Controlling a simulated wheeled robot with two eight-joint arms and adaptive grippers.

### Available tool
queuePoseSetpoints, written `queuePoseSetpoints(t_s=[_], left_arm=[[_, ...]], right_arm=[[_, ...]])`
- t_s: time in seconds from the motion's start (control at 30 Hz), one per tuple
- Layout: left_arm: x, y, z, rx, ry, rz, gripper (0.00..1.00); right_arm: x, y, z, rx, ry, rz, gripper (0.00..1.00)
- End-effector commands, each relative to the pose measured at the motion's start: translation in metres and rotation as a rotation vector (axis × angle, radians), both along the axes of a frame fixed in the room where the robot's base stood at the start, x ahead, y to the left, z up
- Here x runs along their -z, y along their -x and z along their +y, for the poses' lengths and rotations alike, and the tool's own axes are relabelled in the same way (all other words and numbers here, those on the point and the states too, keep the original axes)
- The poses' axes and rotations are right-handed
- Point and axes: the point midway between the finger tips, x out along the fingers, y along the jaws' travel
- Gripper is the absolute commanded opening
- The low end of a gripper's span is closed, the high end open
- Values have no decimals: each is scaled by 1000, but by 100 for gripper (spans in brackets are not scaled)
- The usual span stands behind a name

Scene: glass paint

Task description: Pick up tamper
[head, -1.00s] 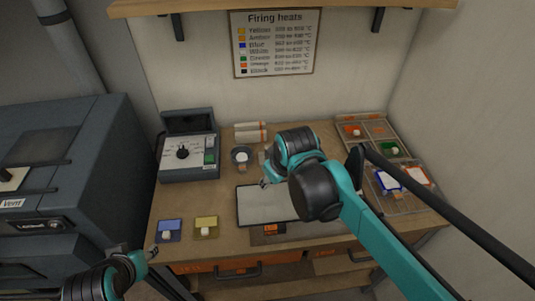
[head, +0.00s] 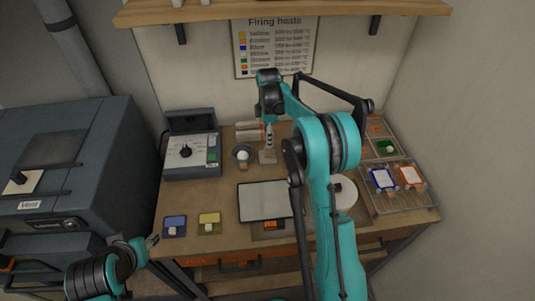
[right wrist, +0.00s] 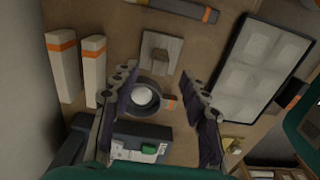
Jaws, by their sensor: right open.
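I cannot tell for certain which item is the tamper. A dark round bowl (head: 242,152) with a white round piece in it stands right of the control box; it also shows in the right wrist view (right wrist: 143,97). Beside it is a small grey plate (right wrist: 160,50) with an orange-brown mark. My right gripper (head: 268,143) points down over the plate, close to the bowl. In the right wrist view its spread fingers (right wrist: 160,75) are open and empty, with the bowl seen between them. My left gripper (head: 152,240) is low at the left; its jaw state is unclear.
The control box (head: 190,155) stands left of the bowl. White rolls with orange bands (right wrist: 62,65) lie near the wall. A white panel (head: 263,202) lies in front, with blue and yellow pieces at left. A rack (head: 400,200) and white disc (head: 345,194) are at right.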

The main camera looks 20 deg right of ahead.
Motion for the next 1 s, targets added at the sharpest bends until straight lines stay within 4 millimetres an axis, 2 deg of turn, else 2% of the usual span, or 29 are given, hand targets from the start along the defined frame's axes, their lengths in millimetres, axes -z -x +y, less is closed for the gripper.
queuePoseSetpoints(t_s=[0.1, 0.27, 0.5, 0.77, 0.93, 1.0], left_arm=[[5, 0, 0, 0, 0, 0, 40], [8, 0, 0, 0, 0, 0, 40], [18, 0, 0, 0, 0, 0, 40], [17, 0, 0, 0, 0, 0, 40], [17, 0, 0, 0, 0, 0, 40], [17, 0, 0, 0, 0, 0, 40]], right_arm=[[16, 0, 0, 0, 0, 0, 45], [30, 0, 1, 1, 0, -1, 45], [66, 0, 3, 2, 0, -2, 45], [70, 0, 3, 2, 0, -2, 45], [70, 0, 3, 2, 0, -2, 3], [70, 0, 3, 2, 0, -2, 0]])
